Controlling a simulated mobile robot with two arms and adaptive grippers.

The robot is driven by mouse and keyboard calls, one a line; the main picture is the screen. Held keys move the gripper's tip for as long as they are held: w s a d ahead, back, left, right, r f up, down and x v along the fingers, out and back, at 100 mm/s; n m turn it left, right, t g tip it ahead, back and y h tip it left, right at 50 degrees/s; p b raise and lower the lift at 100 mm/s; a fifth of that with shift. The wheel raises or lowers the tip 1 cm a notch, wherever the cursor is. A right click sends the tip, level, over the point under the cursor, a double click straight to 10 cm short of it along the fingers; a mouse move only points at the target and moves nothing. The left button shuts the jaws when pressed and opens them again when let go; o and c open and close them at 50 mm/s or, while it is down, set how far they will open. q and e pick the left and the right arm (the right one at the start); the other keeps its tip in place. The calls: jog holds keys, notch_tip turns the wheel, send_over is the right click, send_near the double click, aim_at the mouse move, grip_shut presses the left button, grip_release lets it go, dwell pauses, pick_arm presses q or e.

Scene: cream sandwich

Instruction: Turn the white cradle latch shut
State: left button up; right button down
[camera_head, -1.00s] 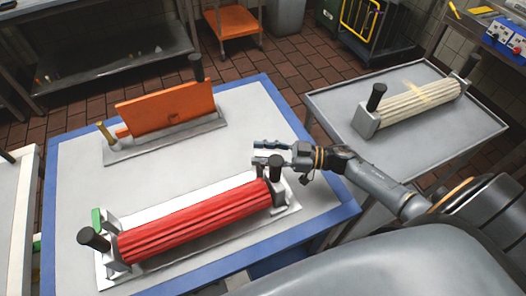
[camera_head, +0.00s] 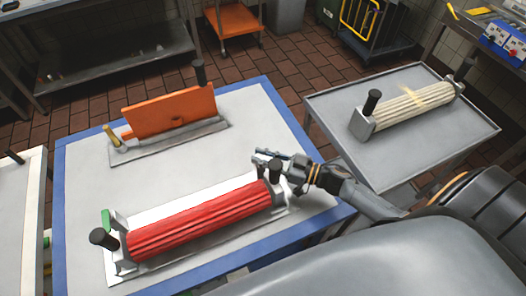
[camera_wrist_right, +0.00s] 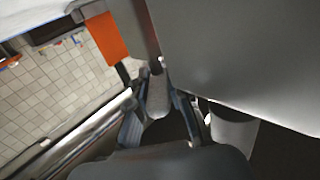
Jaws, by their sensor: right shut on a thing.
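The white cradle (camera_head: 112,262) lies on the near part of the blue-edged table and holds a red ribbed roller (camera_head: 200,219) with black end handles. My right gripper (camera_head: 268,163) is at the cradle's right end, beside the black handle there (camera_head: 275,173). In the right wrist view its fingers (camera_wrist_right: 158,118) close around a pale grey part (camera_wrist_right: 158,92), which looks like the white cradle latch. The latch's own shape and angle are mostly hidden by the gripper in the head view. My left gripper is not in view.
An orange piece (camera_head: 170,108) stands in a grey cradle (camera_head: 205,132) at the table's back. A cream ribbed roller (camera_head: 415,104) lies on a grey side table (camera_head: 450,145) to the right. The table (camera_head: 85,190) is bare between the two cradles.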

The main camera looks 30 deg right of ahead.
jog(key=c, duration=1.2)
grip_release()
jog(key=shift+f, duration=0.1)
